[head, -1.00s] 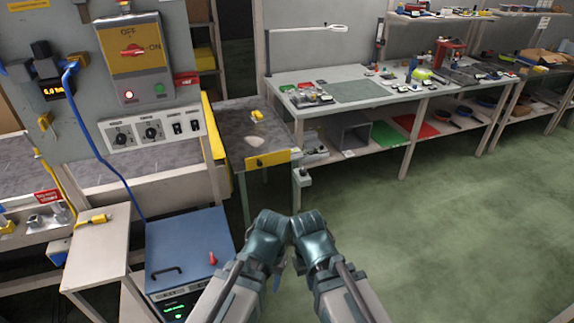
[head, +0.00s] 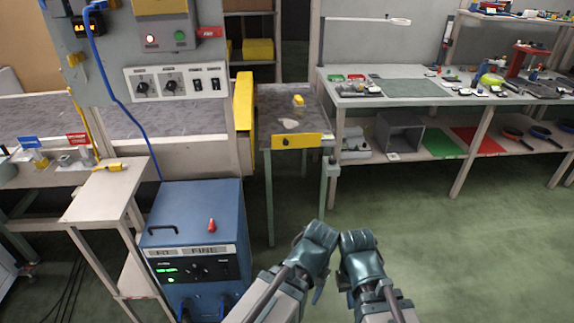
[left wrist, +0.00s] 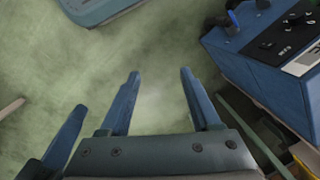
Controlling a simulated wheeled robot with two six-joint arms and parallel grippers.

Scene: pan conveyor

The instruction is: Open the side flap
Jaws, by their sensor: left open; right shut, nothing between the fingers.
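A yellow panel with a black knob (head: 303,141) closes the front edge of a small grey-topped table at the conveyor's end. A second yellow panel (head: 244,110) stands upright at the conveyor's side. I cannot tell for sure which one is the side flap. My left gripper (left wrist: 158,92) is open and empty above the green floor in the left wrist view. My right gripper (head: 342,283) is shut and empty, pointing down beside the left one in the head view. Both are in front of the small table, clear of both panels. The left fingers are mostly hidden in the head view.
A blue power box (head: 195,222) with a red knob stands left of my arms, and shows in the left wrist view (left wrist: 255,75). A small side table (head: 95,195) is left of it. A long workbench (head: 360,100) runs along the back right. Green floor is free at right.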

